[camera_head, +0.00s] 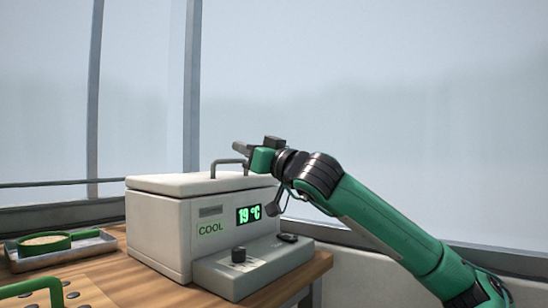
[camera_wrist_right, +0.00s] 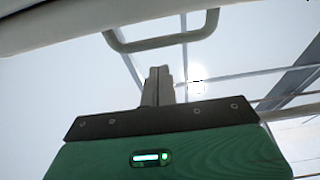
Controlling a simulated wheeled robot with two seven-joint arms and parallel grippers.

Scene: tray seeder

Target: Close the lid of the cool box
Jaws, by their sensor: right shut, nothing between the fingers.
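The cool box (camera_head: 160,232) is a white box with a green COOL label and a display reading 19 °C. It stands on the wooden table in the head view. Its white lid (camera_head: 165,184) lies flat along the top, with only a thin seam showing. A grey bar handle (camera_head: 214,165) stands at the lid's front edge. My right gripper (camera_head: 238,146) is shut and empty, just above and beside the handle. In the right wrist view the fingers (camera_wrist_right: 158,80) are together, apart from the handle (camera_wrist_right: 165,42). My left gripper is out of view.
A metal tray (camera_head: 100,243) with a green-rimmed dish (camera_head: 44,243) stands left of the box on the table (camera_head: 118,285). A green handle (camera_head: 35,284) shows at the lower left. Window posts and a low wall lie behind.

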